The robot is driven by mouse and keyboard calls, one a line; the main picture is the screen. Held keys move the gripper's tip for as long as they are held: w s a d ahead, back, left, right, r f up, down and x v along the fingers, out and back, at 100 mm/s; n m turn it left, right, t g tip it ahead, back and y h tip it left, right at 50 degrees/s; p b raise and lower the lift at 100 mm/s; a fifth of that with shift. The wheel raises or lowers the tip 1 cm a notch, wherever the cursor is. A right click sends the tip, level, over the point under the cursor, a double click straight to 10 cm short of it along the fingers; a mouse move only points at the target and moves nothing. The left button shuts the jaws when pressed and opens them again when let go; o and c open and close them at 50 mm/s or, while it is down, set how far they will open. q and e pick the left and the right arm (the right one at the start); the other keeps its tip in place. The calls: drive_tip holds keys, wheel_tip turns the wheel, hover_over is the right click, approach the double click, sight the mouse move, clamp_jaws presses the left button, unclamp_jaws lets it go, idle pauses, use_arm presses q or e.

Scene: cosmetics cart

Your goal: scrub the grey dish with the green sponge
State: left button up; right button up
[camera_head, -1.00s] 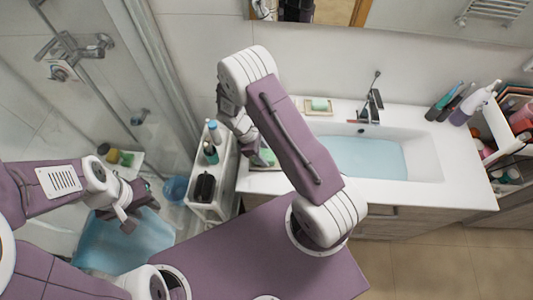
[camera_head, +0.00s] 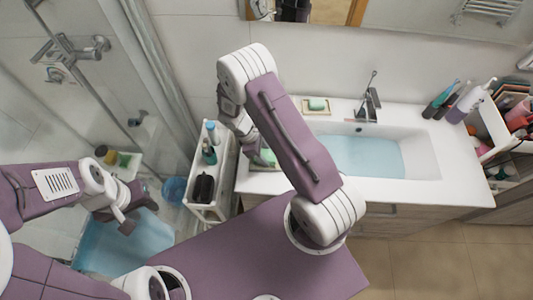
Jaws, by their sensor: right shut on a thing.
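My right gripper (camera_head: 262,158) is low over the left end of the white sink counter, largely hidden behind my own arm. It is shut on a small green thing (camera_head: 268,155), which looks like the green sponge. A flat dish-like edge with a green tint shows just under it, partly covered; I cannot tell whether it is the grey dish or whether the sponge touches it. My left gripper (camera_head: 127,222) hangs over the shower area at the left, away from the counter; its jaw opening cannot be made out.
A white cart (camera_head: 224,172) with bottles and a black item stands left of the counter. A basin (camera_head: 420,165) with blue water fills the counter's middle. A soap dish with green soap (camera_head: 318,104) sits behind it. Tall bottles (camera_head: 474,100) stand at right.

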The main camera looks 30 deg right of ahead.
drive_tip(key=shift+w+a, duration=0.3)
drive_tip(key=shift+a, duration=0.1)
drive_tip(key=shift+s+d, duration=0.35)
drive_tip(key=shift+d, duration=0.1)
drive_tip(key=shift+s+d, duration=0.3)
drive_tip(key=shift+d, duration=0.3)
wheel_tip(320, 180, up, 7)
drive_tip(key=p, duration=0.6)
drive_tip(key=shift+r, duration=0.15)
